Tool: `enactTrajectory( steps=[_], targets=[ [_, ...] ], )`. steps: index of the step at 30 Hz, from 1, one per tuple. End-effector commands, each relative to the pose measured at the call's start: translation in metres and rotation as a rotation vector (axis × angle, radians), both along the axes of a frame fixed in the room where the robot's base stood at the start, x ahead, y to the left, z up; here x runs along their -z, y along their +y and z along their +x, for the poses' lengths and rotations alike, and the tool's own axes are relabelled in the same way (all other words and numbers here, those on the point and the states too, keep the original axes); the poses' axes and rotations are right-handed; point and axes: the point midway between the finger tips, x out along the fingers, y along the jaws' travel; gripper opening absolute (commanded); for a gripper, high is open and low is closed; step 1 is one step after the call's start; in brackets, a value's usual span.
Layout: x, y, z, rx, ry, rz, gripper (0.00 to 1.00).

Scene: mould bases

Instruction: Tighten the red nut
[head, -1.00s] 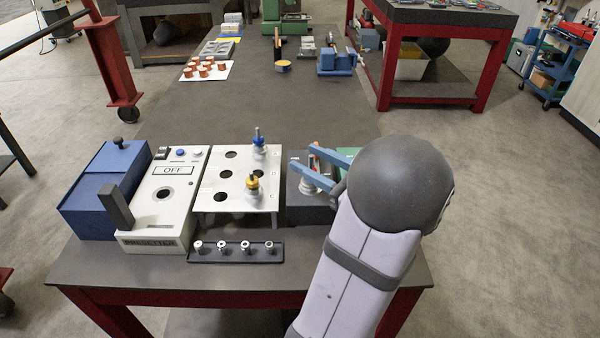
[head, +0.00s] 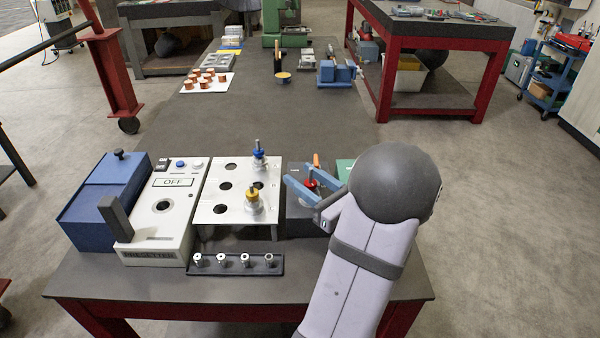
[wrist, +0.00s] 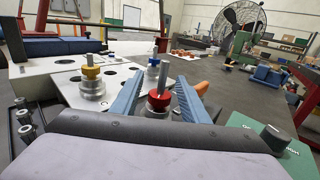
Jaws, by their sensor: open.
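The red nut (head: 310,184) sits on a threaded post on a silver base, on a dark block (head: 297,224) at the right of the bench's near end. In the wrist view the red nut (wrist: 159,98) is around the upright post, between my fingers. My gripper (head: 298,180) is open, its two blue fingers either side of the post. In the wrist view my gripper (wrist: 158,92) shows a gap between each finger and the nut. Part of the base is hidden by my wrist.
A white plate with holes (head: 208,205) carries a blue nut (head: 259,154) and a yellow nut (head: 252,194) on similar posts, left of my gripper. A grey box marked OFF (head: 160,225), a blue box (head: 85,215) and a strip of small posts (head: 235,268) stand nearby. An orange-handled part lies beside the red nut.

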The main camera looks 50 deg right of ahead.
Motion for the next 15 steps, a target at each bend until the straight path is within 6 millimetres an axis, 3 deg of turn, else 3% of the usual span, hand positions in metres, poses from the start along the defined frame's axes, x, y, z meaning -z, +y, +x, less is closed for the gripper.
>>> enactTrajectory(
  steps=[6, 15],
  targets=[
    [0.0, -0.001, 0.014, 0.001, 0.001, 0.0, 0.41],
    [0.0, -0.001, 0.015, 0.001, 0.001, 0.0, 0.39]
  ],
)
